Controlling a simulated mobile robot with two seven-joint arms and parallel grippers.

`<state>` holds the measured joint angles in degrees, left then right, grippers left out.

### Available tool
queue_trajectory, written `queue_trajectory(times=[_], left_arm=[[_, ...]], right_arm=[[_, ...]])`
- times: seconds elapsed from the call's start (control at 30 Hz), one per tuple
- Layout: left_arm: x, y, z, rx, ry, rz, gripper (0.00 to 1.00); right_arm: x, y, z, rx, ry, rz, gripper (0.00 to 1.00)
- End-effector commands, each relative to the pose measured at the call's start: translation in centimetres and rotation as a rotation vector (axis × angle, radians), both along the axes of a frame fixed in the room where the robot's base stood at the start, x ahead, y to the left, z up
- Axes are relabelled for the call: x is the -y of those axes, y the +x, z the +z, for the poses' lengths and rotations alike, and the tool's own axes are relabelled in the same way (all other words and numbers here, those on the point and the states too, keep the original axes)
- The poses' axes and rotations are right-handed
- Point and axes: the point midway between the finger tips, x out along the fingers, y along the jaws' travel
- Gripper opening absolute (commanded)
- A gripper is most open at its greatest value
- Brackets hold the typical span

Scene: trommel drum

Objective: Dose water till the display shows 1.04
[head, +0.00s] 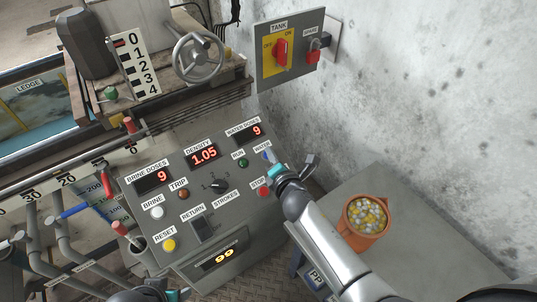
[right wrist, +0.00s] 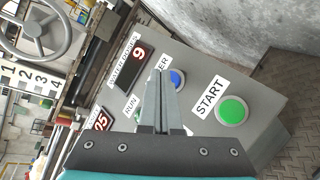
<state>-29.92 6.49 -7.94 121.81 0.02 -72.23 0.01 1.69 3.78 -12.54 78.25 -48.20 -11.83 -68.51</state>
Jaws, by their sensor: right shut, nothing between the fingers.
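The control panel carries the red density display (head: 203,154), which reads 1.05. The water doses display (head: 250,132) reads 9, and it also shows in the right wrist view (right wrist: 138,52). The blue water button (head: 267,155) is at the panel's right side; in the right wrist view it (right wrist: 177,78) shows just right of the fingers. My right gripper (head: 277,172) is shut and empty by this button, its fingers (right wrist: 160,78) partly covering the WATER label. I cannot tell whether the tips touch anything. My left gripper (head: 172,295) is barely in view at the bottom edge.
The brine doses display (head: 153,179) reads 9. Nearby are the white brine button (head: 157,212), red stop button (head: 263,191), yellow reset button (head: 168,245) and green start button (right wrist: 232,110). An orange pot of balls (head: 365,220) stands right of my right arm.

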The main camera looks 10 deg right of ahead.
Motion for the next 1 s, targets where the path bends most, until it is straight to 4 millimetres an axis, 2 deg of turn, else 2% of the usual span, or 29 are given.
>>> queue_trajectory(times=[1.0], left_arm=[[0.10, 0.06, -0.78, 0.002, -0.001, 0.000, 0.59]], right_arm=[[-0.19, 0.38, -0.82, -0.001, 0.000, 0.001, 0.00]])
